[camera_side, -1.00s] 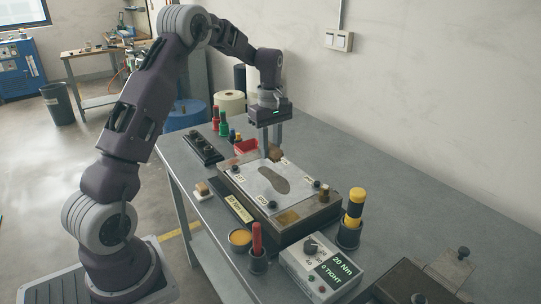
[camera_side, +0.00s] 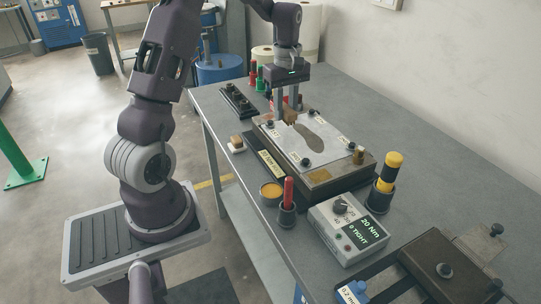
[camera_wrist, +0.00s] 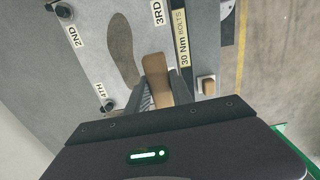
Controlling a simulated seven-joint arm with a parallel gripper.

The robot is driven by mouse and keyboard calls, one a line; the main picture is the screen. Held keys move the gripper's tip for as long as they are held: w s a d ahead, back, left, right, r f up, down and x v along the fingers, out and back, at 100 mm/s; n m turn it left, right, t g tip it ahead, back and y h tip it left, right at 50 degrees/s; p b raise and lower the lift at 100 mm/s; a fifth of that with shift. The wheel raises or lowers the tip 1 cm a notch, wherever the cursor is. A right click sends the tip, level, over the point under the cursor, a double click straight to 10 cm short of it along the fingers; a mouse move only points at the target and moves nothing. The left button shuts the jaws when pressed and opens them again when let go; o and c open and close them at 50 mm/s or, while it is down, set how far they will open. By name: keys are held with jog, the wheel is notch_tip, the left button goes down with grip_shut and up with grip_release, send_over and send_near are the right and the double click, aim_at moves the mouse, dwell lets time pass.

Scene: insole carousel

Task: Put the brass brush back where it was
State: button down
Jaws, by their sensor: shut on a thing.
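My gripper (camera_side: 287,108) is shut on a brown wooden-looking block, which I take to be the brass brush (camera_side: 291,116). It hangs over the back-left part of the grey plate on the fixture. In the wrist view my gripper (camera_wrist: 155,94) has the tan brush (camera_wrist: 155,70) between its fingers, beside the dark insole shape (camera_wrist: 122,48). Its bristles are not clear. Whether it touches the plate cannot be told. The fixture (camera_side: 321,185) has dark knobs and labels around the plate.
A small tan block on a white pad (camera_side: 236,148) lies left of the fixture. In front are a yellow tin (camera_side: 271,190), a red-handled tool (camera_side: 288,193), a torque box (camera_side: 350,226) and a yellow-black tool (camera_side: 389,172).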

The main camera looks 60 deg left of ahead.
send_over(253, 172)
notch_tip(253, 172, down, 3)
notch_tip(253, 172, down, 10)
jog(key=shift+a+r, duration=0.1)
jog(key=shift+r, duration=0.15)
jog(key=shift+f, duration=0.15)
jog(key=shift+f, duration=0.1)
jog(key=c, duration=1.4)
grip_release()
jog(key=shift+c, duration=0.2)
jog(key=shift+o, duration=0.2)
